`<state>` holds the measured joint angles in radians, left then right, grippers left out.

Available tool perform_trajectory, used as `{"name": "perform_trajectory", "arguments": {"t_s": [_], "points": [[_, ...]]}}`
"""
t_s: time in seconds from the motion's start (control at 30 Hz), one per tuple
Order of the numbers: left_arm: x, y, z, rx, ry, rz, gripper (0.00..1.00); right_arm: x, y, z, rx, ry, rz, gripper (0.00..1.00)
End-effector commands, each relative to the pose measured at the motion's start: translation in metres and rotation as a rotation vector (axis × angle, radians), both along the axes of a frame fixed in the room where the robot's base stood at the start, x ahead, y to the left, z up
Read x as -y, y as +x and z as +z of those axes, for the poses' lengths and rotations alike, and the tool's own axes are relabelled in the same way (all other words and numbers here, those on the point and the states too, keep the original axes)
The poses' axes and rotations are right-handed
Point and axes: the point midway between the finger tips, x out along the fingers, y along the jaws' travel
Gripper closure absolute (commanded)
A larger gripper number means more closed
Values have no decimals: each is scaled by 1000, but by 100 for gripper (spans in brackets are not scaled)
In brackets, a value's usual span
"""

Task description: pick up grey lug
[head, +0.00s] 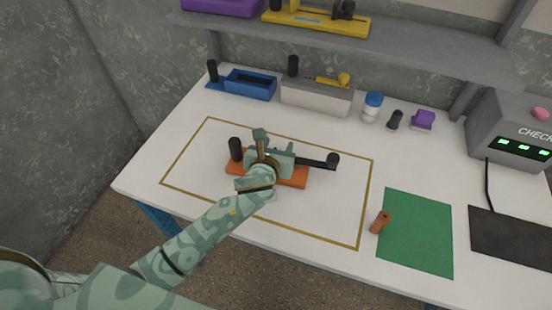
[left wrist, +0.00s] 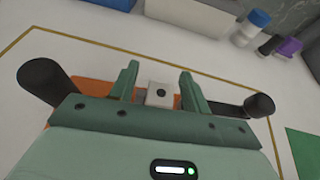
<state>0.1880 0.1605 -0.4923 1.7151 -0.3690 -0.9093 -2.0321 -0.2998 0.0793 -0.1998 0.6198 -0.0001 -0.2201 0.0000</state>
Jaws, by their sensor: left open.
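A small light grey block with a dark hole, which looks like the grey lug (left wrist: 160,94), shows in the left wrist view between my left gripper's two fingers (left wrist: 158,80). The fingers stand apart, with a gap on each side of the block. In the head view my left gripper (head: 266,158) is over the orange base (head: 292,180) and hides the lug. The orange base carries a black upright knob (head: 235,149) at its left and a dark lever with a black knob (head: 333,160) at its right. My right gripper is not in view.
A blue fixture (head: 249,84) and a grey fixture (head: 316,97) stand behind. A white bottle with blue cap (head: 372,107), a dark peg (head: 395,120) and a purple piece (head: 423,120) are to their right. A brown piece (head: 380,222) lies beside the green mat (head: 418,235).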

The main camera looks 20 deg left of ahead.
Motion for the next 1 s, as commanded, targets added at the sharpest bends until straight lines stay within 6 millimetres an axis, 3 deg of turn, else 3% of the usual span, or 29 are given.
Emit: {"name": "perform_trajectory", "arguments": {"t_s": [0.17, 0.37, 0.73, 0.97, 1.0], "points": [[0, 0, 1, 1, 0, 0, 53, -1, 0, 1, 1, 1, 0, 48], [0, 0, 1, 1, -1, 0, 100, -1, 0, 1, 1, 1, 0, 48], [0, 0, 6, 2, 0, 0, 100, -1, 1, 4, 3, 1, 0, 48], [0, 1, 41, 7, 0, 0, 100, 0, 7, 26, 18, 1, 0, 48], [1, -7, 47, 5, 0, -1, 100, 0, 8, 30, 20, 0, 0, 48]]}}
